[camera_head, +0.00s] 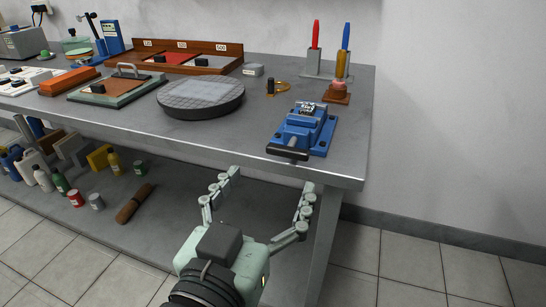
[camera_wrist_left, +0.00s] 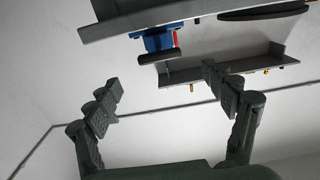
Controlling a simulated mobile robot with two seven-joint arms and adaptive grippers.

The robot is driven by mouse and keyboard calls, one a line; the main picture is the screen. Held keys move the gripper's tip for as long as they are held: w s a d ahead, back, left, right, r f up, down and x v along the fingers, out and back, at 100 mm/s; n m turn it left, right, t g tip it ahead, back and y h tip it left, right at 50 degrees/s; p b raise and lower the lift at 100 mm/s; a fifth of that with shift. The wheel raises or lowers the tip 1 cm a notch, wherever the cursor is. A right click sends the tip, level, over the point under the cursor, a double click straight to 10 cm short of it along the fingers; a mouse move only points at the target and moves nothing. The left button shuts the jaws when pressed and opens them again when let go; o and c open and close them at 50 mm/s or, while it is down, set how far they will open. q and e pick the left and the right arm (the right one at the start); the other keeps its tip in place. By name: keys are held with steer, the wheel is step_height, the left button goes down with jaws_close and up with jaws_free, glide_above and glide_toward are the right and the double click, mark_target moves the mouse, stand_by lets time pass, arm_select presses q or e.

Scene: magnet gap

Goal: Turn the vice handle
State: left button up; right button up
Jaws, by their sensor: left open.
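The blue vice (camera_head: 305,128) stands on the right end of the grey workbench (camera_head: 262,140), near its front edge. Its dark bar handle (camera_head: 288,153) lies across the front of the vice, by the bench edge. My left gripper (camera_head: 267,182) is open and empty, in front of the bench edge and below the handle, apart from it. In the left wrist view the vice (camera_wrist_left: 157,40) and its handle (camera_wrist_left: 160,56) show above and beyond the two spread fingers (camera_wrist_left: 160,82). My right gripper is in neither view.
A round dark plate (camera_head: 200,96) lies left of the vice. Two holders with a red and a blue handled tool (camera_head: 316,35) stand behind it. The lower shelf (camera_head: 110,215) holds bottles, cans and a brown roll (camera_head: 134,203). Open floor lies right of the bench.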

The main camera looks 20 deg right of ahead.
mark_target(286, 154)
arm_select(q)
steer(key=b+x, duration=0.1)
steer(key=x, duration=0.2)
steer(key=shift+d, duration=0.1)
steer(key=x, duration=0.3)
steer(key=shift+w+d, duration=0.2)
steer(key=shift+w, duration=0.05)
steer(key=shift+w+d, duration=0.25)
steer(key=shift+w, duration=0.1)
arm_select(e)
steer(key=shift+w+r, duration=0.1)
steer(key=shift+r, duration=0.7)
arm_select(q)
steer(key=c, duration=1.2)
steer(key=shift+o, duration=0.2)
steer(key=shift+p, duration=0.3)
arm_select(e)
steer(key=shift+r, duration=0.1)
arm_select(q)
steer(key=shift+m, duration=0.3)
